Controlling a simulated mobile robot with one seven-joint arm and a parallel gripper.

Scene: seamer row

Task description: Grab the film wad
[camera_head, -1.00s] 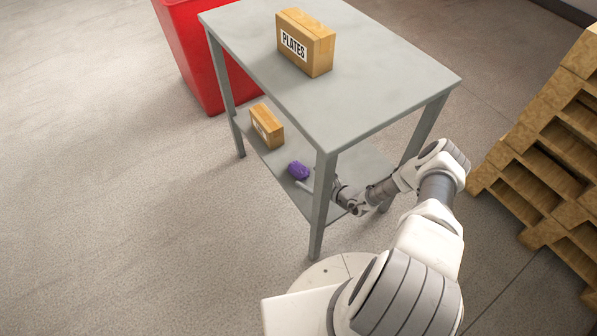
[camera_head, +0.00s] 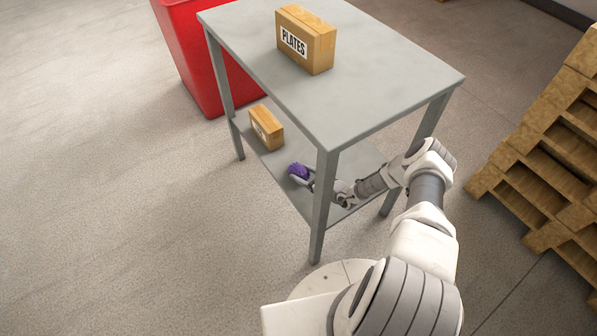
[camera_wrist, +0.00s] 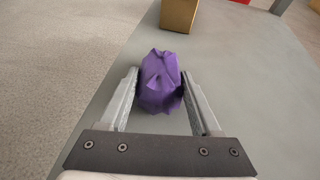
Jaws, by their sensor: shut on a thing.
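The film wad (camera_head: 299,170) is a crumpled purple lump on the lower shelf (camera_head: 352,163) of the grey table. In the wrist view the wad (camera_wrist: 160,82) sits between the two fingers near their tips. My gripper (camera_head: 303,176) reaches in over the lower shelf past the near table leg, which hides part of it. In the wrist view my gripper (camera_wrist: 160,92) is shut on the wad, with one finger on each side. Whether the wad still touches the shelf cannot be told.
A cardboard box (camera_head: 267,127) stands on the lower shelf beyond the wad; it also shows in the wrist view (camera_wrist: 179,14). A box marked PLATES (camera_head: 305,40) stands on the tabletop (camera_head: 370,85). A red bin (camera_head: 195,60) is behind, and wooden pallets (camera_head: 545,150) are at right.

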